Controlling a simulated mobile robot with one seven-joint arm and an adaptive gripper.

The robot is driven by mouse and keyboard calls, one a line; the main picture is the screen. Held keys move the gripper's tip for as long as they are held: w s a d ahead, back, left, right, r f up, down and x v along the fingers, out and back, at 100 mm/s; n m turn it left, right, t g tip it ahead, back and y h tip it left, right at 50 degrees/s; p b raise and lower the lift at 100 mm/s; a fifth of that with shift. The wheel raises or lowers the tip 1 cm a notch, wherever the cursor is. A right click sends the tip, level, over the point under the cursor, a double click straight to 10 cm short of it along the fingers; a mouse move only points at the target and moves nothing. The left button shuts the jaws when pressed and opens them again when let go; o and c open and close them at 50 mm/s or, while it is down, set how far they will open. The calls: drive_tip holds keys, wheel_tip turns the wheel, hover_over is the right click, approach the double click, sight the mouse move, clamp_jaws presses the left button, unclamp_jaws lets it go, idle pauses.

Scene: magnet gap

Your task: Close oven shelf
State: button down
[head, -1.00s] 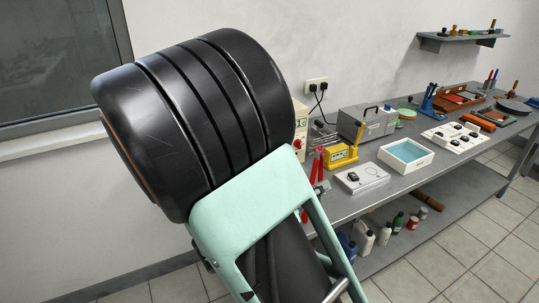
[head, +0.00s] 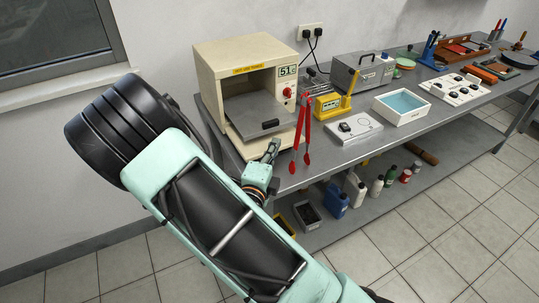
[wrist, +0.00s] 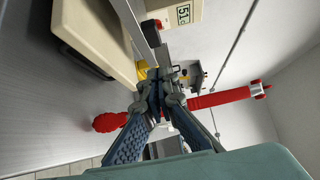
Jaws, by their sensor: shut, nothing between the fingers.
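The oven (head: 212,85) is a cream box with a "51" display, on the left end of the bench in the head view. Its grey shelf (head: 252,107) sticks out of the front opening, with a black handle (head: 270,124) on its front edge. My gripper (head: 273,145) is just in front of and below the handle in the picture; I cannot tell whether they touch. In the wrist view my gripper (wrist: 165,85) has its fingers together and holds nothing. The oven's cream body (wrist: 95,30) fills the upper left there.
Red tongs (head: 304,135) stand at the bench's front edge, close to the right of my gripper. A yellow device (head: 330,105), a white box (head: 355,128) and a blue-lined tray (head: 401,105) lie further right. Bottles (head: 355,190) stand on the lower shelf.

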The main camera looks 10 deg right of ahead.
sight(275, 124)
drive_tip(key=w, duration=0.6)
drive_tip(key=shift+w+d, duration=0.1)
drive_tip(key=shift+w, duration=0.15)
